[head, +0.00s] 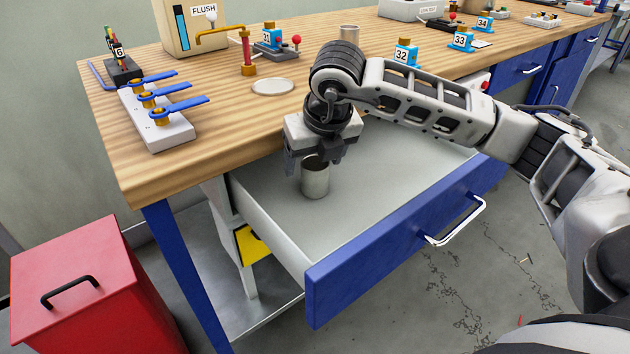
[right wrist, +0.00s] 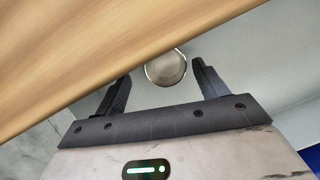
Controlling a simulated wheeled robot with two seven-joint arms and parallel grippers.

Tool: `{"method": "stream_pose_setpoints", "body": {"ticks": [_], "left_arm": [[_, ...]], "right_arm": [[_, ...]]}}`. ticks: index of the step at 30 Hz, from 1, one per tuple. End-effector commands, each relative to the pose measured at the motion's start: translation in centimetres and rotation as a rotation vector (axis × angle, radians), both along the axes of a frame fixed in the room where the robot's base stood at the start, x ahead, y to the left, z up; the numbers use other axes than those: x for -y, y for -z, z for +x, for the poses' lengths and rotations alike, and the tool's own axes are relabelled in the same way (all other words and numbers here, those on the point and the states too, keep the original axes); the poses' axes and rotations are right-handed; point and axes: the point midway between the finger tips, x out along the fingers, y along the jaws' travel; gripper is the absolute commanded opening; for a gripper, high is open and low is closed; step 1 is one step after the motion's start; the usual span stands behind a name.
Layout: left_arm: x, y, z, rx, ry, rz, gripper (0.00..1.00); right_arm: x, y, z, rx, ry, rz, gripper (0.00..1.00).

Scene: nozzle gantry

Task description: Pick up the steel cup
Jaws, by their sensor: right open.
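A steel cup (head: 315,180) stands upright in the open drawer under the bench. In the right wrist view the cup (right wrist: 166,68) shows from above, with its round mouth between and just beyond the fingertips. My right gripper (head: 317,160) is open and points down over the cup, with its fingers around the rim's level. Whether a finger touches the cup cannot be told. My left gripper is not in view.
The drawer (head: 400,240) is pulled out, with a blue front and bare floor around the cup. The wooden bench top (head: 225,120) overhangs its back, close to my right gripper. A valve block (head: 158,125), a round disc (head: 272,86) and numbered fittings stand on top. A red bin (head: 75,270) stands left.

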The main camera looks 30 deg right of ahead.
Motion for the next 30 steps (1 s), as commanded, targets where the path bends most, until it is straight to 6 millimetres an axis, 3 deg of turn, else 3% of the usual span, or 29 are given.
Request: {"method": "stream_pose_setpoints", "body": {"ticks": [12, 20, 21, 26, 30], "left_arm": [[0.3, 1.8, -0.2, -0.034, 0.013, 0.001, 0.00], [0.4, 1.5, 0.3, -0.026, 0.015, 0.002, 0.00], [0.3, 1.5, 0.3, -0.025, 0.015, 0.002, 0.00], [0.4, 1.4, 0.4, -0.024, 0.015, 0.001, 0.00], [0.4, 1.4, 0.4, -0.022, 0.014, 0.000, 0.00]], "right_arm": [[1.0, 4.9, 1.1, -0.001, 0.000, 0.000, 0.72], [1.0, 5.2, 1.3, 0.000, 0.000, 0.000, 0.72], [1.0, 5.2, 1.3, 0.000, 0.000, 0.000, 0.69], [1.0, 5.1, 1.3, 0.000, 0.000, 0.000, 0.25], [1.0, 5.1, 1.3, 0.000, 0.000, 0.000, 0.24]]}}
